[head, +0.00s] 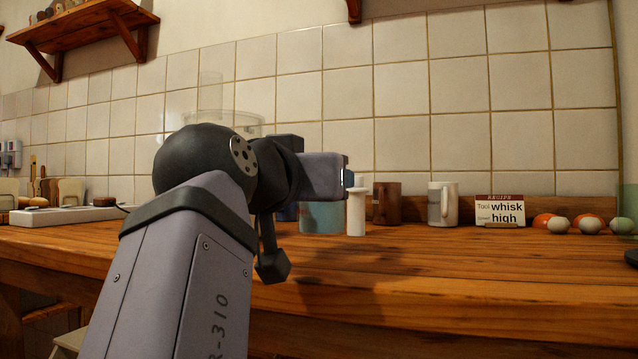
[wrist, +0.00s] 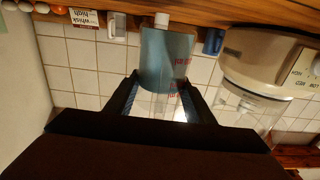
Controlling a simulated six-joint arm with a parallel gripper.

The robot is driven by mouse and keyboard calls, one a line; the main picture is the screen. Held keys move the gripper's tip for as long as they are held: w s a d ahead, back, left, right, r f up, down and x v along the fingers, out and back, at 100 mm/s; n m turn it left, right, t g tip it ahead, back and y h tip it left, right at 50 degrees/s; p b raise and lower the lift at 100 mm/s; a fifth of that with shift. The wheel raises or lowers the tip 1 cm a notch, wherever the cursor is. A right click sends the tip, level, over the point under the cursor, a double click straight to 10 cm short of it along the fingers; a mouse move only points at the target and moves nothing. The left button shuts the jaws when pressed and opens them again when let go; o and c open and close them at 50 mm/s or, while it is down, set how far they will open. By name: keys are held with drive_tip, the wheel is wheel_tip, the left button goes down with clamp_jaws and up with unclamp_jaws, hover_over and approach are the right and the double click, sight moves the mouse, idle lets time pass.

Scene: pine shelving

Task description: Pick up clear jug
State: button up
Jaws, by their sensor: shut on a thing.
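The clear jug (wrist: 166,58) has a blue tint and red markings. In the wrist view, which is upside down, it sits between the two dark fingers of my gripper (wrist: 163,86), shut on it from both sides. In the head view the lower part of the jug (head: 321,218) shows below my wrist, upright and at or close to the counter top; I cannot tell if it touches. My arm hides its upper part and the fingertips there.
A white cylinder (head: 356,211) stands close beside the jug. A brown mug (head: 387,204), a white mug (head: 448,204), a recipe card (head: 502,211) and several eggs (head: 590,224) are to the right. A beige appliance (wrist: 262,55) is near. The counter front (head: 450,270) is clear.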

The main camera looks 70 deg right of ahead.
wheel_tip(320, 180, up, 25)
drive_tip(key=p, duration=2)
drive_tip(key=shift+r, duration=0.1)
